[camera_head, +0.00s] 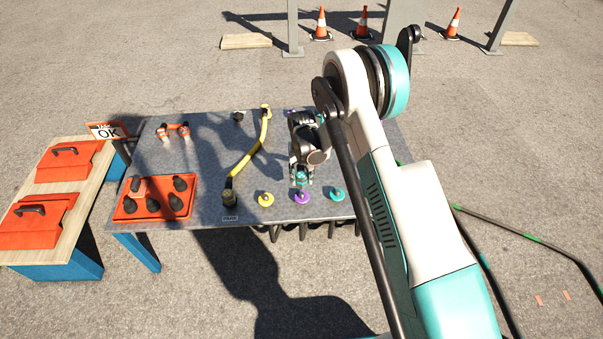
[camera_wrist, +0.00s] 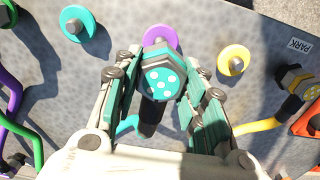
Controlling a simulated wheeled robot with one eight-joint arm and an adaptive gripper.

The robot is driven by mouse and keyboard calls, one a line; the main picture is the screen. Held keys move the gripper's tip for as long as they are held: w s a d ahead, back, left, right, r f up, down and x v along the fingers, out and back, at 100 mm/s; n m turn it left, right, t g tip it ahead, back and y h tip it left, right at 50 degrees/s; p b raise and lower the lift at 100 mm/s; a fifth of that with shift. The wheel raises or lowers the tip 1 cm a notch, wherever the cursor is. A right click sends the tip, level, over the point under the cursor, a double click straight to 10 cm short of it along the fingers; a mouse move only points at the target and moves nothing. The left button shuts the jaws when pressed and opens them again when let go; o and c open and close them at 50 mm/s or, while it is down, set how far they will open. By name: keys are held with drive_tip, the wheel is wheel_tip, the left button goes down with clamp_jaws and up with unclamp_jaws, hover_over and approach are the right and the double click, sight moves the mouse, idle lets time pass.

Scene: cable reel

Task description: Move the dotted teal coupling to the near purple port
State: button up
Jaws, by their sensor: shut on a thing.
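The dotted teal coupling (camera_wrist: 163,82) has a dark body and a teal end face with white dots. It sits between the two fingers of my gripper (camera_wrist: 166,100), which is shut on it. The near purple port (camera_wrist: 153,36) shows just beyond the coupling in the wrist view, partly covered by it. In the head view my gripper (camera_head: 301,180) is just behind the near purple port (camera_head: 302,198), over the table's front part. Whether the coupling touches the port cannot be told.
A yellow port (camera_head: 265,199) and a teal port (camera_head: 338,195) flank the purple one on the grey table (camera_head: 190,213). A yellow cable (camera_head: 248,155) runs left of my gripper to a dark coupling (camera_head: 229,187) near the PARK label. An orange tray (camera_head: 125,207) lies farther left.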

sight(302, 192)
drive_tip(key=shift+f, duration=1.95)
drive_tip(key=shift+f, duration=0.15)
drive_tip(key=shift+f, duration=0.35)
drive_tip(key=shift+f, duration=0.1)
drive_tip(key=shift+f, duration=0.8)
drive_tip(key=shift+f, duration=0.45)
idle(0.4)
drive_tip(key=o, duration=1.2)
drive_tip(key=shift+o, duration=0.2)
wheel_tip(302, 192, up, 12)
drive_tip(key=shift+f, duration=0.1)
